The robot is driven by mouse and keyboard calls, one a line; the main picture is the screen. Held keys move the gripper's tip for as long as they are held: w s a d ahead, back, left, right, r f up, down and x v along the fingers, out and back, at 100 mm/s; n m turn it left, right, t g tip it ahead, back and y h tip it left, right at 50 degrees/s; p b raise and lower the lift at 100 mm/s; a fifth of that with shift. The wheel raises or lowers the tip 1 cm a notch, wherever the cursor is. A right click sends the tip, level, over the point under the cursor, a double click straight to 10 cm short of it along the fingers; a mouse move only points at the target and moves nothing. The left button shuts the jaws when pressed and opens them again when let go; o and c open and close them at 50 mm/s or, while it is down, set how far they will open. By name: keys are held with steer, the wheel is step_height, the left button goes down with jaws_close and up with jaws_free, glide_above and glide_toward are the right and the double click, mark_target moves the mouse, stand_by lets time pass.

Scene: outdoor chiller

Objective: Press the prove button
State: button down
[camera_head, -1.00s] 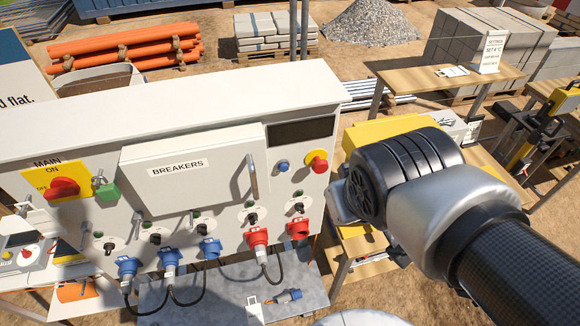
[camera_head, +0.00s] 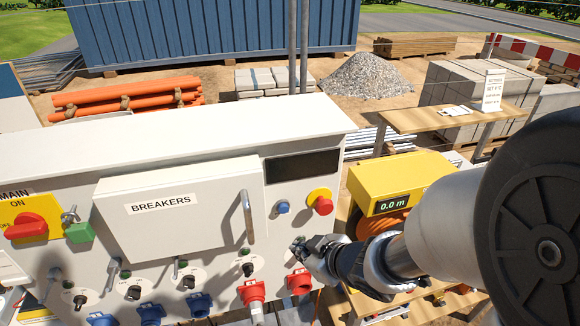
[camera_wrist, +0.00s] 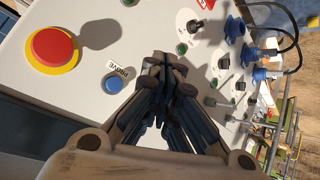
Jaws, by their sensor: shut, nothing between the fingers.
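The prove button is a small blue push button (camera_head: 283,207) on the white panel, left of a red mushroom button on a yellow ring. In the wrist view the blue button (camera_wrist: 115,82) has a PROVE label beside it and lies left of my fingers. My gripper (camera_head: 303,248) is shut and empty, in front of the panel's right side, below and slightly right of the blue button. In the wrist view the closed fingertips (camera_wrist: 166,62) point at the panel beside the button, apart from it. I cannot tell whether the tips touch the panel.
The red stop button (camera_head: 320,202) sits close by. The breaker door (camera_head: 175,215) with its upright handle (camera_head: 247,217) is to the left. Red and blue sockets with levers line the panel below. A yellow meter (camera_head: 390,185) reading 0.0 m stands right, on a wooden table.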

mark_target(283, 208)
steer(key=shift+w, duration=0.1)
steer(key=w+a+p, duration=0.1)
steer(key=w+a, duration=0.1)
steer(key=w, duration=0.6)
steer(key=shift+w+a, duration=0.15)
steer(key=shift+a, duration=0.05)
steer(key=shift+w+r+p, duration=0.1)
steer(key=shift+p, duration=0.2)
stand_by(1.2)
steer(key=shift+w+a, duration=0.1)
steer(key=shift+w, duration=0.25)
steer(key=shift+w+a+p, duration=0.15)
steer(key=shift+w+p, duration=0.3)
stand_by(0.8)
steer(key=shift+s+d, duration=0.25)
steer(key=shift+s, duration=0.65)
